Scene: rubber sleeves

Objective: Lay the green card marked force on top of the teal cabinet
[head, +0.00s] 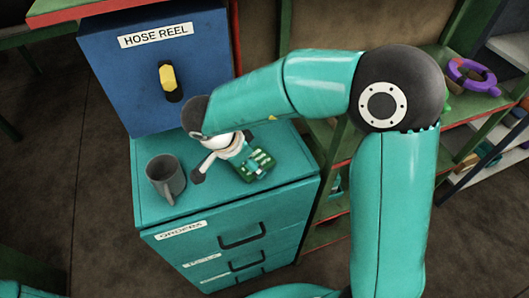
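The teal cabinet (153,206) stands at centre left with its drawers facing front. A green card (262,157) with pale markings is at its top, near the right side; its word is too small to read, and I cannot tell whether it lies flat. My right gripper (226,172) reaches down over the cabinet top, right at the card and partly covering it. One dark fingertip is spread out to the left of the card, so it looks open; the other finger is hard to make out. Only a teal piece of mine shows at the lower left; my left gripper is not in view.
A grey mug (166,178) stands on the cabinet top, left of the card. A blue box labelled HOSE REEL (120,75) with a yellow handle rises behind. A green-framed shelf (465,112) holding a purple ring (474,78) is at right.

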